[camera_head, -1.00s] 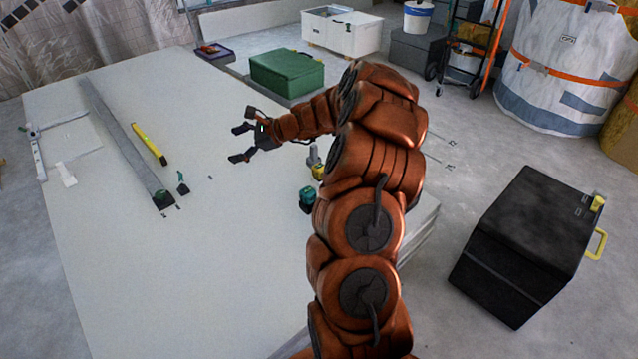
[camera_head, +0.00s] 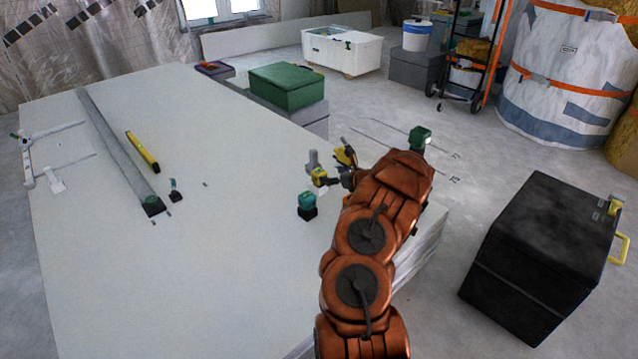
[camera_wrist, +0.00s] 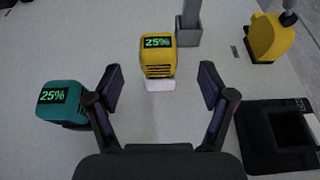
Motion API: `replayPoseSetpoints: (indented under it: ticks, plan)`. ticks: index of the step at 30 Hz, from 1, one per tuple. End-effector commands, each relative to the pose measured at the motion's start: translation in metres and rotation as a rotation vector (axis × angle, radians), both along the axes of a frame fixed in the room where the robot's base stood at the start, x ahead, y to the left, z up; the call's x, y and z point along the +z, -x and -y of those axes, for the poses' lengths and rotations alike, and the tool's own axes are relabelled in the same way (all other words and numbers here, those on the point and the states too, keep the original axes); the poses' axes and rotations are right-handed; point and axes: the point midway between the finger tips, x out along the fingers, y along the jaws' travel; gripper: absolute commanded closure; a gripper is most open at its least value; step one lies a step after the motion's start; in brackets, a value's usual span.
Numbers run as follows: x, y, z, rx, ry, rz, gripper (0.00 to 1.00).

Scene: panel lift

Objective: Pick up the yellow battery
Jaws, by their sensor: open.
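The yellow battery (camera_wrist: 158,60) stands upright on the pale panel in the wrist view. Its display reads 25%, and a small white piece shows at its near foot. My gripper (camera_wrist: 160,82) is open and empty, with one finger to each side of the line to the battery. The battery lies just ahead of the fingertips, roughly centred, and they do not appear to touch it. In the head view the yellow battery (camera_head: 319,177) is near the panel's right edge, with my gripper (camera_head: 338,181) close on its right, partly hidden by my arm.
A teal battery (camera_wrist: 60,101), also reading 25%, stands left of my gripper. A grey upright piece (camera_wrist: 189,28) is just behind the yellow battery. A yellow tool (camera_wrist: 264,40) and a black device (camera_wrist: 275,138) are on the right. The panel's middle (camera_head: 235,225) is mostly clear.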

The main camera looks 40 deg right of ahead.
Motion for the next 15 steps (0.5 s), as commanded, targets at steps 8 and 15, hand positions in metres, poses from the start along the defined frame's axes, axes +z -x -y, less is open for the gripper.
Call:
replayPoseSetpoints:
  ticks: [8,15]
  plan:
    - [-0.018,-0.037,-0.002,0.005,0.000,-0.001,0.19]
    - [-0.021,-0.048,0.000,0.004,0.002,-0.002,0.19]
